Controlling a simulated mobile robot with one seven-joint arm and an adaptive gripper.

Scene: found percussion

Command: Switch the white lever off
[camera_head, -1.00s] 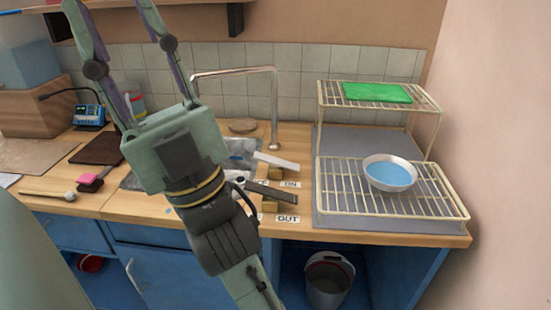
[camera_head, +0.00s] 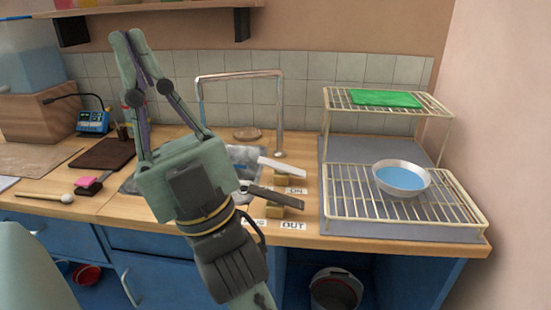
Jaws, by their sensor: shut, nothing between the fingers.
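The white lever (camera_head: 281,166) is on the counter right of the sink, on a small wooden block. It slants, with its left end higher than its right. An "ON" label (camera_head: 296,190) lies by its right end; any label on its left is hidden. A dark lever (camera_head: 272,195) on its own wooden block is just in front, with an "OUT" label (camera_head: 293,225) before it. My gripper (camera_head: 135,40) points up, left of the levers and well above the counter. Its fingertips are together and hold nothing.
A wire rack (camera_head: 400,205) with a white bowl (camera_head: 402,178) and a green cloth (camera_head: 386,98) stands at the right. A tall faucet (camera_head: 280,115) rises behind the levers. My arm hides part of the sink (camera_head: 243,158).

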